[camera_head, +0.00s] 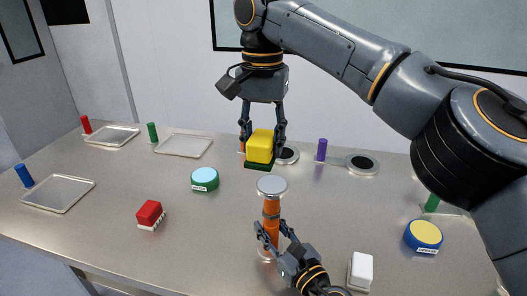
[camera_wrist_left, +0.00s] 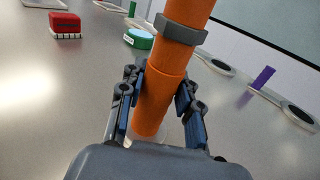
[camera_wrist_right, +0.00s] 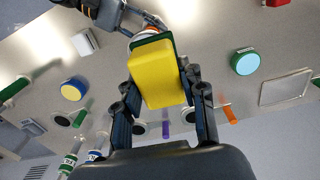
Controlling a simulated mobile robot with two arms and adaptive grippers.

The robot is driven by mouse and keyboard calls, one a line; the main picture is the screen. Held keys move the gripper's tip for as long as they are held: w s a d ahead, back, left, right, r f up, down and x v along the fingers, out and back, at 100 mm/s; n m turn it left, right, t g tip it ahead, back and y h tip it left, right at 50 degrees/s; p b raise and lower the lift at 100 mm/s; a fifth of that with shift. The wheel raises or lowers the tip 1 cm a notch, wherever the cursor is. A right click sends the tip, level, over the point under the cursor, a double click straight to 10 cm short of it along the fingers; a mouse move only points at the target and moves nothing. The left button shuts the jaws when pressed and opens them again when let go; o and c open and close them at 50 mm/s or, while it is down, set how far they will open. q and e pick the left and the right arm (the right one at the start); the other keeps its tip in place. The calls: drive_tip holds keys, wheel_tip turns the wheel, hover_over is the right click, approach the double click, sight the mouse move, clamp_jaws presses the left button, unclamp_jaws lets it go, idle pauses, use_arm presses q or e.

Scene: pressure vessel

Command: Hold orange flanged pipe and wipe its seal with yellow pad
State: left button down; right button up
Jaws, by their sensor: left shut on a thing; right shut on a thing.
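The orange flanged pipe (camera_head: 271,218) stands upright near the front middle of the table, with a grey flange on top. My left gripper (camera_head: 268,232) is shut around its lower part; the left wrist view shows the fingers on both sides of the orange pipe (camera_wrist_left: 155,100). My right gripper (camera_head: 262,125) is shut on the yellow pad (camera_head: 260,146), which has a dark green base. The pad is held above and slightly behind the pipe's top flange, apart from it in the head view. In the right wrist view the yellow pad (camera_wrist_right: 158,75) sits between the fingers. The seal itself cannot be made out.
A red block (camera_head: 150,214), a green round container with a light blue top (camera_head: 204,179), a white block (camera_head: 360,271) and a yellow-topped blue round container (camera_head: 423,236) surround the pipe. Metal trays (camera_head: 59,193) and coloured posts stand left and behind. The front left table is clear.

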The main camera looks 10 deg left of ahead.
drive_tip(key=shift+r, duration=1.45)
use_arm(q)
drive_tip(key=c, duration=0.8)
unclamp_jaws()
drive_tip(key=shift+c, duration=0.2)
drive_tip(key=shift+v, duration=3.7)
use_arm(e)
drive_tip(key=shift+f, duration=0.1)
